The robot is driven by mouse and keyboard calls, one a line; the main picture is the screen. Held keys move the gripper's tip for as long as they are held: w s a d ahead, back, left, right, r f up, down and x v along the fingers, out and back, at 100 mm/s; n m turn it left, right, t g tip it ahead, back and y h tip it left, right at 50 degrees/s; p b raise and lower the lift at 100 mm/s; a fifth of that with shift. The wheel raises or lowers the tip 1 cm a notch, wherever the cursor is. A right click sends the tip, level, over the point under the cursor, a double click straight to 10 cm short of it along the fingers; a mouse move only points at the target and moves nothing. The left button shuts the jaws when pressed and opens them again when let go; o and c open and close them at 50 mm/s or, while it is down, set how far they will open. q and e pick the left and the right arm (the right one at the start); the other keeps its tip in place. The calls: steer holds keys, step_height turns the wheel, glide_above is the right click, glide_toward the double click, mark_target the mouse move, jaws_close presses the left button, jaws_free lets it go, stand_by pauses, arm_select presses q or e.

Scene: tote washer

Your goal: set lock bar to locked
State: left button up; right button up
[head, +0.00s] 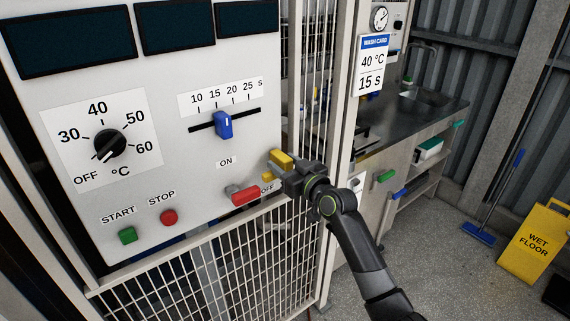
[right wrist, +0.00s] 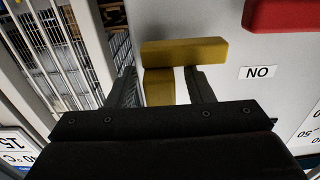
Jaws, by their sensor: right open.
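The yellow lock bar (head: 281,160) is at the right edge of the white control panel. In the right wrist view, the yellow bar (right wrist: 185,52) lies crosswise, with a yellow block below it in the picture. My right gripper (head: 284,179) is at the bar, coming from the lower right. In the right wrist view its fingers (right wrist: 161,86) are open, one on each side of the yellow block. I cannot tell whether they touch it. No locked or unlocked label is readable. My left gripper is not in view.
A red lever (head: 245,197) sits just left of the gripper, pointing toward the partly hidden OFF label. The panel also has a blue slider (head: 223,125), a black dial (head: 110,145), a green START button (head: 127,235) and a red STOP button (head: 169,217). Mesh fencing (head: 230,270) stands below.

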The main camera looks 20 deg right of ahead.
jaws_close()
steer(key=a, duration=0.1)
steer(key=s+a, duration=0.1)
steer(key=a, duration=0.1)
steer(key=a+p, duration=0.1)
steer(key=shift+s+a, duration=0.25)
steer(key=shift+s, duration=0.1)
steer(key=shift+d+f, duration=0.1)
steer(key=shift+f, duration=0.05)
steer(key=shift+c, duration=2.1)
jaws_free()
steer(key=o, duration=0.4)
steer(key=shift+a, duration=0.25)
steer(key=shift+s+d, duration=0.1)
steer(key=shift+d, duration=0.05)
steer(key=b+v, duration=0.3)
steer(key=v, duration=1.4)
steer(key=shift+s+b, duration=0.15)
steer(key=shift+b, duration=0.15)
